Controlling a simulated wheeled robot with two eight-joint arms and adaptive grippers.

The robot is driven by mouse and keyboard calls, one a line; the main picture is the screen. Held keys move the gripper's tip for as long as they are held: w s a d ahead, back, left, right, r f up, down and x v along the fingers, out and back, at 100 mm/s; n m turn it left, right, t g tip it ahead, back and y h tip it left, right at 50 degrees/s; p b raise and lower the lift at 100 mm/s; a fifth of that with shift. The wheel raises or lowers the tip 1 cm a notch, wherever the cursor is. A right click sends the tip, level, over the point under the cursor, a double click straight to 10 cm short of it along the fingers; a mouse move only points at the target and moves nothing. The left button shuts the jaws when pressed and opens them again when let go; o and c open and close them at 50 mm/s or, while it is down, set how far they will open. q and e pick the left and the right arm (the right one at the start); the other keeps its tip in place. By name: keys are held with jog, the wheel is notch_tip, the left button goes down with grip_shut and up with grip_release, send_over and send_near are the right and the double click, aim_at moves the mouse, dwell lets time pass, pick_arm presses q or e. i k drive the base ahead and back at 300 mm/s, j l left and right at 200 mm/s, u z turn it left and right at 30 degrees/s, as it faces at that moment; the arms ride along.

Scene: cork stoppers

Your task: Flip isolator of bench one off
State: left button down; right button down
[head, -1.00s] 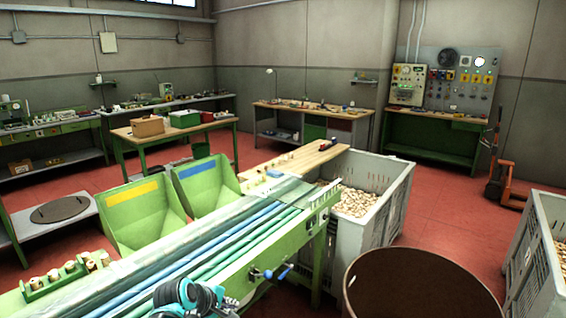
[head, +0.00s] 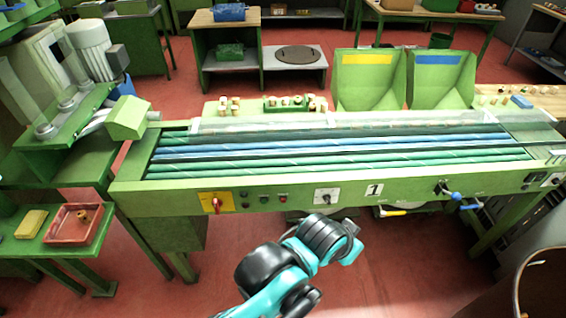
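A yellow switch plate with a red rotary handle, likely the isolator (head: 215,203), sits near the left end of the bench front. The handle looks roughly upright; its exact setting is too small to read. One of my teal and black arms reaches up from the bottom centre, in front of the bench and right of the isolator. I see no fingertips of either gripper, and nothing of mine touches the isolator.
Small buttons and a black rotary switch on a pale plate (head: 327,196) lie right of the isolator. Blue-handled valves (head: 456,196) stick out farther right. A side table with a red tray (head: 73,224) stands at the left. Red floor (head: 150,285) is open before the bench's left part.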

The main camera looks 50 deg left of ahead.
aim_at(217, 203)
jog(key=u, duration=2.35)
jog(key=i, duration=0.35)
